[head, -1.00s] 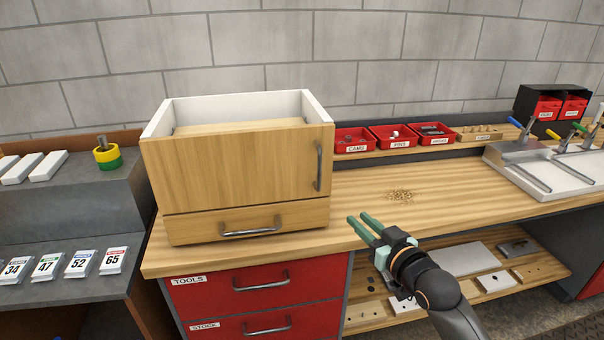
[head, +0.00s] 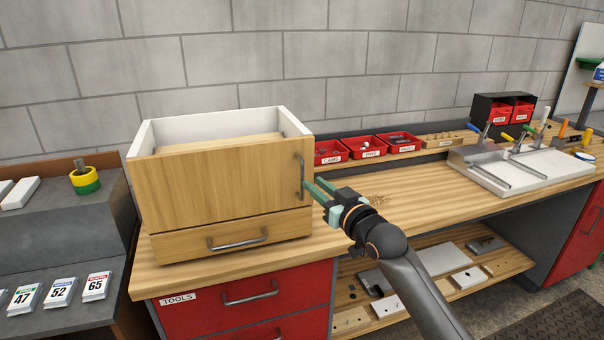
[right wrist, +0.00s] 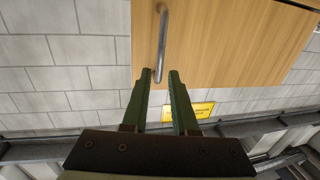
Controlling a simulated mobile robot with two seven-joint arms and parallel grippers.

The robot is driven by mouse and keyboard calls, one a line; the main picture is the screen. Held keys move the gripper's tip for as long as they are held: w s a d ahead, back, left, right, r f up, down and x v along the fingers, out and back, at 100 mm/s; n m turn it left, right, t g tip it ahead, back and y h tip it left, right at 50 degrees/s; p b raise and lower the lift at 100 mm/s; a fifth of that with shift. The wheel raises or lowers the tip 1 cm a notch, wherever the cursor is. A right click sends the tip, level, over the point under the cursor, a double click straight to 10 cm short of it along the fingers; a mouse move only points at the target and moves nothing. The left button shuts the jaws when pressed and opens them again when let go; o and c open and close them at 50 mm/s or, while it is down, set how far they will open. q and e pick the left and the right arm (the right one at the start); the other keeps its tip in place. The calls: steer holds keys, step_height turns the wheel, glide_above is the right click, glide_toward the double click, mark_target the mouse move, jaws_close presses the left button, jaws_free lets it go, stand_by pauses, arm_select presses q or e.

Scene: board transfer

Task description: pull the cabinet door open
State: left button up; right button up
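The wooden cabinet door (head: 220,175) is the upper front panel of a white-sided, open-topped cabinet on the workbench. It looks shut. Its vertical metal handle (head: 302,176) is at the door's right edge; the right wrist view also shows the handle (right wrist: 162,40). My right gripper (head: 314,186) is at the lower part of the handle, coming in from the right. Its green fingers are apart, and in the right wrist view the handle's lower end shows between the fingertips (right wrist: 160,74). I cannot tell whether they touch it. My left gripper is not in view.
Below the door is a wooden drawer with a metal pull (head: 238,243). Red bins (head: 368,147) stand on a ledge behind the bench. The wooden benchtop (head: 430,200) right of the cabinet is mostly clear. A grey stand (head: 75,230) with number cards is at the left.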

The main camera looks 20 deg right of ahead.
glide_above(302, 199)
steer(key=shift+w+d, duration=0.1)
steer(key=shift+w, duration=0.2)
stand_by(0.3)
jaws_close()
stand_by(1.3)
